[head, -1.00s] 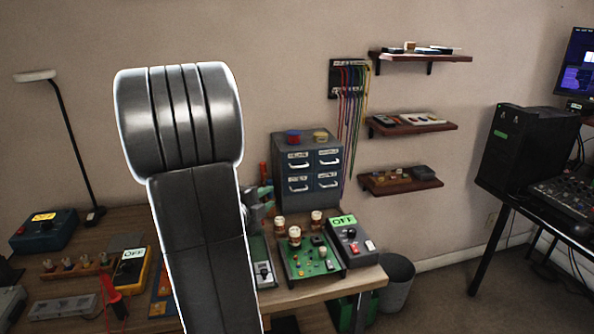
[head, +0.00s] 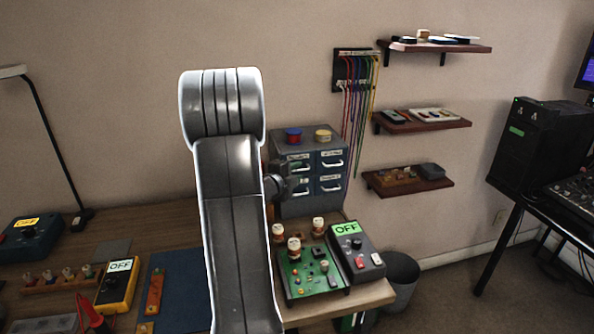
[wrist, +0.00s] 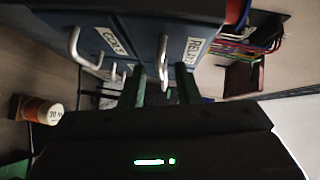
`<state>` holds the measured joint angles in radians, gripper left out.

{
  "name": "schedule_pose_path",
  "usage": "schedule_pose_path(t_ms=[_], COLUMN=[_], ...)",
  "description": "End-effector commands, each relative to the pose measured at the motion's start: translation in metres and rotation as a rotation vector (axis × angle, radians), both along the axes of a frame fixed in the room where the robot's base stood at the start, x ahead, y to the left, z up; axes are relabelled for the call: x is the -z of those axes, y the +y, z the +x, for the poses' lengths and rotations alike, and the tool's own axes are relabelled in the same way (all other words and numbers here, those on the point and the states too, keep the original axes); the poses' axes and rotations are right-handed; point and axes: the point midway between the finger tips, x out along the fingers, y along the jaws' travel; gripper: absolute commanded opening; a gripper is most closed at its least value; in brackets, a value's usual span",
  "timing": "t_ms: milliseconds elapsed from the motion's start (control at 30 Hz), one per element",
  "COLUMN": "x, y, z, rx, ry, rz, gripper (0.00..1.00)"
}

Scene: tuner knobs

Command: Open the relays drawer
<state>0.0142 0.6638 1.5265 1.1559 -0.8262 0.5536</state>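The blue-grey drawer cabinet (head: 326,203) stands at the back of the bench, its drawers looking shut. In the wrist view, turned sideways, the relays drawer (wrist: 178,28) has a "RELAYS" label and a pale bar handle (wrist: 162,57). The coils drawer (wrist: 125,25) is beside it. My gripper (wrist: 160,76) is open, its two green fingers on either side of the relays handle. Whether they touch it is unclear. In the head view my gripper (head: 296,181) is in front of the cabinet's left column, and my arm hides part of that side.
A green circuit board (head: 305,270) with several knobs and a grey OFF box (head: 353,248) stand in front of the cabinet. A red lid (head: 293,135) and a yellow one (head: 322,136) sit on top. Coloured cables (head: 357,95) hang on the wall to the right.

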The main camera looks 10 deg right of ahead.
Motion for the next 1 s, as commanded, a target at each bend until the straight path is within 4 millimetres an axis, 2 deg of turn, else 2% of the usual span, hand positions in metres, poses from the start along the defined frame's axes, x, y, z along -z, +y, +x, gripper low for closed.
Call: schedule_pose_path(t_ms=[400,567,833,1000], x=[0.001,0.001,0.002,0.004], y=[-0.007,-0.007,-0.006,-0.007], z=[0.007,0.007,0.005,-0.014], rx=[0.000,0.000,0.000,0.000], ry=[-0.001,-0.001,-0.001,-0.002], rz=[0.001,0.001,0.001,0.001], gripper=[0.29,0.00,0.00,0.00])
